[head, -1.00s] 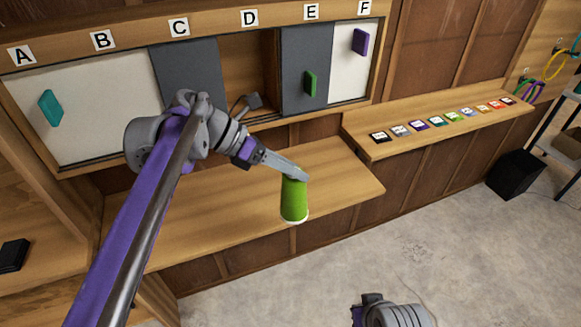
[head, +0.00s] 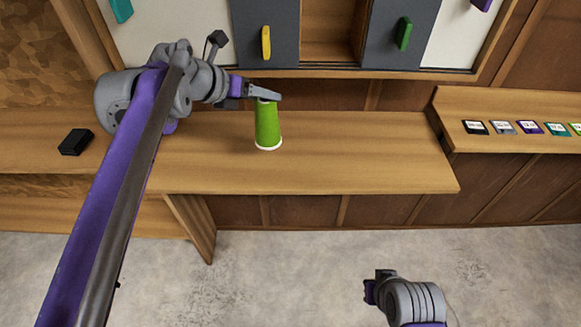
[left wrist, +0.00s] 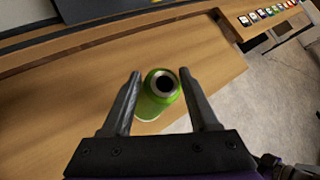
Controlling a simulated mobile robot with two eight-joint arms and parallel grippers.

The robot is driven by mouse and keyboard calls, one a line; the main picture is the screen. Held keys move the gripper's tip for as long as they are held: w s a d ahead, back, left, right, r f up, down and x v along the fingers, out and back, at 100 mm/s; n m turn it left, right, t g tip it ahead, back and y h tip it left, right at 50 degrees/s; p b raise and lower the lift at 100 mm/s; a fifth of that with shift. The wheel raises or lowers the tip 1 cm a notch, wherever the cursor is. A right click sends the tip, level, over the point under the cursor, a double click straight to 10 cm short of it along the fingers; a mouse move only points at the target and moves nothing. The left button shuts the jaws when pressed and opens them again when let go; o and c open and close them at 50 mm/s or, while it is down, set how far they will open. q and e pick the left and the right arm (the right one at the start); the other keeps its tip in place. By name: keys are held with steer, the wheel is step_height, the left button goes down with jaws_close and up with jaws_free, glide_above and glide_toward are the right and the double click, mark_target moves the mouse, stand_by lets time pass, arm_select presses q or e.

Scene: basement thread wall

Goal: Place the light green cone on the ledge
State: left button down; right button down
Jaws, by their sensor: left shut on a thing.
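The light green cone (head: 267,127), a thread spool shape with a pale bottom rim, is upright in the head view. My left gripper (head: 266,95) is shut on its upper end. In the left wrist view the cone (left wrist: 160,96) shows its dark top hole between the two fingers. The wide wooden ledge (head: 350,165) lies below and behind the cone; I cannot tell whether the cone's base touches it. My right gripper (head: 373,288) is low over the floor, and its fingers do not show clearly.
A higher wooden shelf (head: 500,147) at the right carries several coloured tags. A cabinet with sliding doors and a yellow handle (head: 266,42) stands above the ledge. A black box (head: 75,142) lies at the left. The ledge right of the cone is clear.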

mark_target(257, 117)
arm_select(q)
steer(key=shift+w+a+f, duration=0.15)
steer(key=shift+a, duration=0.3)
steer(key=shift+n, duration=0.3)
steer(key=f, duration=0.4)
steer(key=f+b, duration=0.1)
steer(key=f, duration=0.1)
steer(key=shift+a, duration=0.3)
steer(key=shift+f+b, duration=0.3)
steer(key=shift+f, duration=1.7)
steer(key=shift+c, duration=0.7)
jaws_free()
